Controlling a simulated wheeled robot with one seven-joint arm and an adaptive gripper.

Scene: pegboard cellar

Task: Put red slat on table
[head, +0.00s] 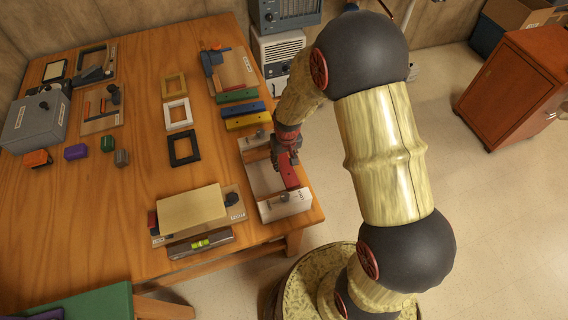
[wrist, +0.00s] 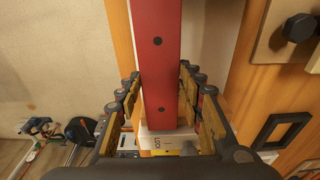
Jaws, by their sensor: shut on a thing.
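The red slat (head: 288,171) shows beside my gripper (head: 284,150) at the right edge of the wooden table (head: 130,175). My gripper is shut on the red slat, which also fills the middle of the wrist view (wrist: 161,60) with two dark holes in its face. The slat is above or in a pale wooden fixture (head: 285,205) with end blocks; I cannot tell whether it touches it. Part of the slat is hidden by my gripper in the head view.
Green (head: 237,95), blue (head: 243,109) and yellow (head: 248,120) slats lie behind the fixture. A black frame (head: 184,148) and a board with a tan block (head: 192,209) are to its left. The table has bare room left of the frames.

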